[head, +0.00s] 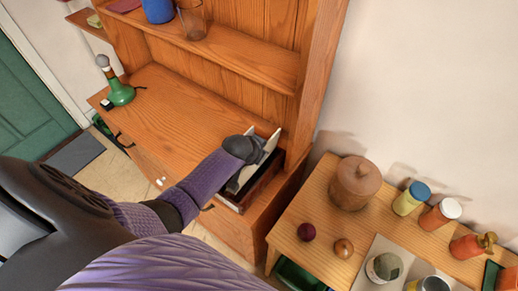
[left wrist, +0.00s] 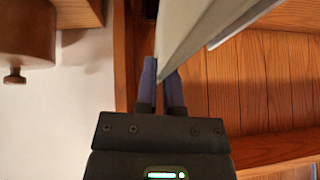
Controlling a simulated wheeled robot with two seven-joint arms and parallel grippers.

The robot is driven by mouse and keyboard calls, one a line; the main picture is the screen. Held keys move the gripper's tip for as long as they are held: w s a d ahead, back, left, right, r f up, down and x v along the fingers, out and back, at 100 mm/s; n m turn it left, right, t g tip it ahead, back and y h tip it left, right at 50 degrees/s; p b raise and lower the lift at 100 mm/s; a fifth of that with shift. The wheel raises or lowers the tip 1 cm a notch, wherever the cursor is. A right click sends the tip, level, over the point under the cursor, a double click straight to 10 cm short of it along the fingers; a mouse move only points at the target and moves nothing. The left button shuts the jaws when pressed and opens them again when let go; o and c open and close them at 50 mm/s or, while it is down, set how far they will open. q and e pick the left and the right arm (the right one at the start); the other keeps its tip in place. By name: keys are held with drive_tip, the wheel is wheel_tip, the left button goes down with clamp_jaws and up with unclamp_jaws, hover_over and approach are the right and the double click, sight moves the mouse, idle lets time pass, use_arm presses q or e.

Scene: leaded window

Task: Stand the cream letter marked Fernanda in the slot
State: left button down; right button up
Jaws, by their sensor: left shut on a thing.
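My left gripper (head: 256,157) reaches over an open-topped, dark reddish compartment (head: 262,183) at the right end of the wooden dresser. In the left wrist view its two purple fingers (left wrist: 161,80) are shut on a pale cream-grey flat letter (left wrist: 195,28), which extends up and to the right. In the head view pale edges (head: 272,141) show beside the gripper, and the hand hides most of the letter. No name is readable, so I cannot tell whether it says Fernanda. I cannot tell whether the letter is inside a slot. My right gripper is not in view.
The dresser top (head: 175,105) is mostly clear, with a green bottle (head: 120,93) at its left. Shelves rise behind. A side table at right holds a brown lidded pot (head: 354,183), a dark red ball (head: 306,231) and several jars. A white wall stands behind the side table.

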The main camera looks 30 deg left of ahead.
use_arm(q)
drive_tip(key=shift+f+b, duration=1.8)
drive_tip(key=shift+f, duration=0.85)
drive_tip(key=c, duration=0.7)
unclamp_jaws()
drive_tip(key=p+v, duration=0.4)
drive_tip(key=v, duration=0.6)
drive_tip(key=shift+p, duration=0.35)
